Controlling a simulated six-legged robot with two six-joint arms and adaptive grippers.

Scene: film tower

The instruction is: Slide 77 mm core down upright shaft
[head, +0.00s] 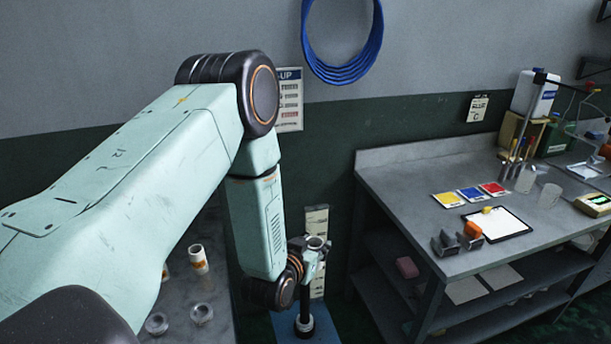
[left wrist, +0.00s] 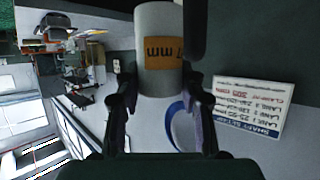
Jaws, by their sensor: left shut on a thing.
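My left gripper (head: 312,250) is at the lower middle of the head view, at the end of my downward-bent arm. It is shut on a pale grey core (head: 318,242), whose open round top shows in the head view. In the left wrist view the core (left wrist: 159,22) sits between the fingertips, with an orange label reading "mm" upside down; its digits are partly cut off. A dark upright shaft (head: 305,300) stands just below the gripper. I cannot tell whether the core is around the shaft's top or only above it. My right gripper is not in view.
A grey bench (head: 390,208) at right bears colour cards, a clipboard and bottles. At left, a low table (head: 184,285) holds a white core with an orange label (head: 198,259) and two small rings. A striped board (head: 317,222) stands behind the shaft. A blue coil hangs on the wall.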

